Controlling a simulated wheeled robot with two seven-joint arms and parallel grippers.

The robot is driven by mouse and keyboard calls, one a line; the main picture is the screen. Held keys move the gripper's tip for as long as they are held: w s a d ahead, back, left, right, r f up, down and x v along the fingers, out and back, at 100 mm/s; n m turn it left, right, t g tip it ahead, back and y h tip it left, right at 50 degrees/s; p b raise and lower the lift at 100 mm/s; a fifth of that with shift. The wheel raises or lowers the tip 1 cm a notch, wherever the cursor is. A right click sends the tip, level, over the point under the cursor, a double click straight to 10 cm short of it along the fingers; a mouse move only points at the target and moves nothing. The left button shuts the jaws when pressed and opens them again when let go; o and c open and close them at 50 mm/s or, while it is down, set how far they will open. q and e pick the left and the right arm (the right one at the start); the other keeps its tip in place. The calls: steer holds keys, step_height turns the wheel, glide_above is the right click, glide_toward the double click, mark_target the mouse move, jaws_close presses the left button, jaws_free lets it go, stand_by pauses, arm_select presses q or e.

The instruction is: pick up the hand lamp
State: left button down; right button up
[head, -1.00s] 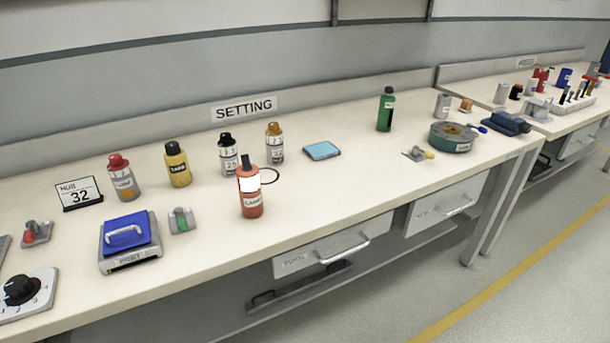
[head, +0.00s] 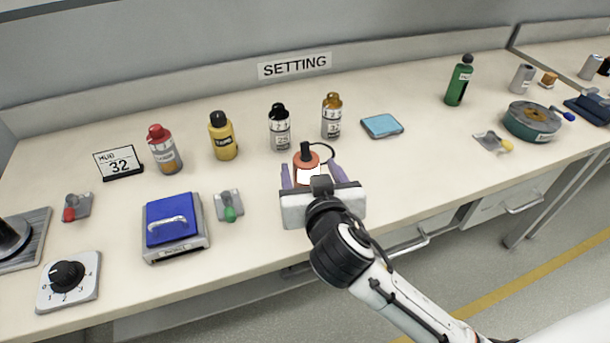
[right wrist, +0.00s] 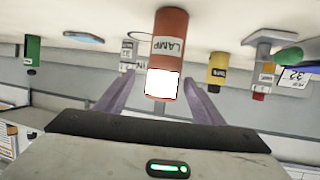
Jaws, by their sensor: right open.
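The hand lamp (head: 307,158) is a red-orange cylinder with a black top, a bright white panel and a black cord loop, upright near the bench's front edge. My right gripper (head: 313,175) is open at the lamp, with one purple finger on each side; its palm hides the lamp's lower part in the head view. In the right wrist view the lamp (right wrist: 168,50), labelled LAMP, appears upside down between the open fingers (right wrist: 158,95). I cannot tell whether the fingers touch it. My left gripper is not in view.
Several bottles stand behind the lamp, including a black-capped grey one (head: 279,130) and an amber-capped one (head: 331,117). A blue-lidded box (head: 172,222) and a green-knobbed switch (head: 229,205) lie left. A light-blue pad (head: 382,126) lies right, with clear bench around it.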

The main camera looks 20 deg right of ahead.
steer(key=shift+f+x, duration=0.15)
steer(key=shift+x, duration=1.35)
steer(key=shift+f+x, duration=0.1)
steer(key=shift+x, duration=1.45)
steer(key=shift+s+a+r, duration=0.1)
steer(key=shift+a, duration=0.15)
steer(key=c, duration=1.3)
